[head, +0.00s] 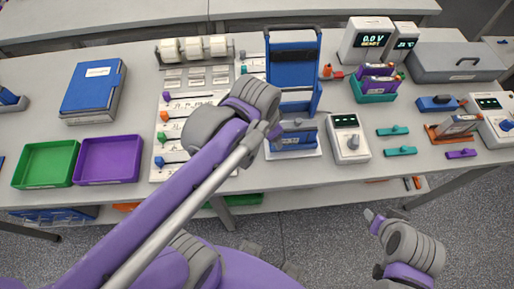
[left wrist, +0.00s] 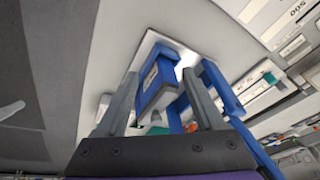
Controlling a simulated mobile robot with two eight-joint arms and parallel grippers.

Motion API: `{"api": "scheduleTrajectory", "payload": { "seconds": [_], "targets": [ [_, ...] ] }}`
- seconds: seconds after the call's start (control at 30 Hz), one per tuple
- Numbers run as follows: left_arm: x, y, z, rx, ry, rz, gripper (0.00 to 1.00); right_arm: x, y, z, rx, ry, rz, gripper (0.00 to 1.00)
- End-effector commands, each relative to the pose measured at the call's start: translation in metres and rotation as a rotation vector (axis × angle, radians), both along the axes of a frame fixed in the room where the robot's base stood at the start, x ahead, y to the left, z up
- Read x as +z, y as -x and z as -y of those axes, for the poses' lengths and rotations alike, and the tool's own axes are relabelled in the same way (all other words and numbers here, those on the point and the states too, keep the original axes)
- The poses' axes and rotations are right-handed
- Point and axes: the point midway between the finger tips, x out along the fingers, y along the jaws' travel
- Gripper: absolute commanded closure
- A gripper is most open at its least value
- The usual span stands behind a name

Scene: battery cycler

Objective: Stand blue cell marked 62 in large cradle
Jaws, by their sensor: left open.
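A blue cell (head: 298,139) with a grey edge stands at the front of a tall blue frame (head: 293,66), which looks like the large cradle, on a white base. In the left wrist view the blue cell (left wrist: 158,85) has a white label, too small to read. My left gripper (head: 277,133) is at the cell's left side in the head view. Its fingers (left wrist: 160,95) are open, one on each side of the cell; I cannot tell whether they touch it. Blue posts of the frame (left wrist: 218,88) rise just right of the cell. My right gripper (head: 373,219) hangs off the table's front, its jaws unclear.
A grey meter (head: 347,138) stands close right of the frame. Teal (head: 393,131) and purple (head: 461,153) pieces, an orange holder (head: 438,135) and a teal holder (head: 376,94) are further right. Green (head: 46,164) and purple (head: 109,160) trays sit left. White slider boards (head: 172,125) lie beside my arm.

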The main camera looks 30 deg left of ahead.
Motion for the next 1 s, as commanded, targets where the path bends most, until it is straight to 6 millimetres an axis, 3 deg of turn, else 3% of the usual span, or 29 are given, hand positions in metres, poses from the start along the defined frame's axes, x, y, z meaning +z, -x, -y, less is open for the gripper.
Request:
{"api": "scheduleTrajectory", "payload": {
  "seconds": [0.1,0.3,1.0],
  "targets": [
    [-0.03,0.03,-0.013,0.188,0.059,0.097,0.3,0.0,0.0,0.0,0.0,0.0,0.0,0.5],
    [-0.054,0.05,-0.021,0.352,0.125,0.184,0.3,0.0,0.0,0.0,0.0,0.0,0.0,0.5],
    [-0.056,0.051,-0.022,0.366,0.132,0.192,0.3,0.0,0.0,0.0,0.0,0.0,0.0,0.5]
  ]
}}
